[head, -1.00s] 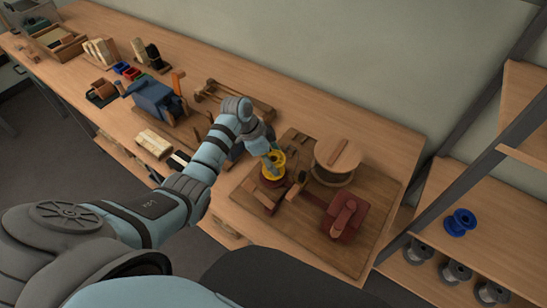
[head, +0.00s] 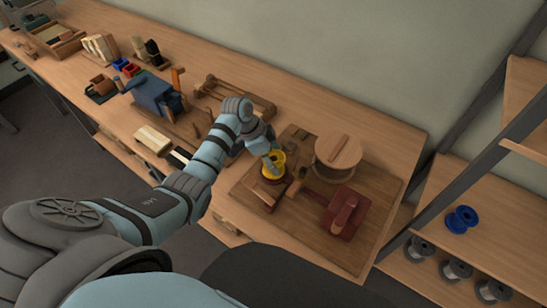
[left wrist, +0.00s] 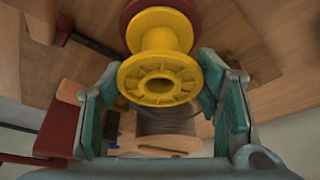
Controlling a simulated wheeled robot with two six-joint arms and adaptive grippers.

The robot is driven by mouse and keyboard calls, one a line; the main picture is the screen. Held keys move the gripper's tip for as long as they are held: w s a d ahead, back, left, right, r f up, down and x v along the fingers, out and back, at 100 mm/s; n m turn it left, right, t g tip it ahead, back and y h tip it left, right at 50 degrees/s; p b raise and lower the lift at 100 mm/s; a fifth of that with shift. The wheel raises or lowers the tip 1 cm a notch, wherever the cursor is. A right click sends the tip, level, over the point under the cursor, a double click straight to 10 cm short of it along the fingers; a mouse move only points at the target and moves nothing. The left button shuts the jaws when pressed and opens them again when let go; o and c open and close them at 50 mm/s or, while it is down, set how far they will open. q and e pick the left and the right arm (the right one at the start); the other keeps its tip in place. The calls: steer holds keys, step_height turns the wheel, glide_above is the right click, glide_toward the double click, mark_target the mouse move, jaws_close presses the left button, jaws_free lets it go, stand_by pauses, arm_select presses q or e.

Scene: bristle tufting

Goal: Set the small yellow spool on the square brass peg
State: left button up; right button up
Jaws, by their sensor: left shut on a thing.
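The small yellow spool (head: 268,171) stands roughly upright over a dark red round base on the wooden board, and in the left wrist view (left wrist: 160,80) it sits between my two teal finger pads. My left gripper (head: 273,158) is shut on the spool from above. The left wrist view looks down on its round flange and centre hole. A red part (left wrist: 131,10) shows just beyond the spool's far flange. I cannot tell whether the spool touches it. The square brass peg is not visible. My right gripper is not in view.
A large wooden reel (head: 338,160) and a dark red block with a handle (head: 343,213) stand on the dark board (head: 300,235) close by. A blue machine (head: 155,97) and small bins stand further left. A shelf at right holds a blue spool (head: 461,220) and grey spools.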

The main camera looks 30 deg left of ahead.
arm_select(q)
steer(key=shift+f, duration=0.2)
stand_by(0.3)
steer(key=o, duration=1.3)
steer(key=shift+c, duration=0.2)
steer(key=v, duration=1.2)
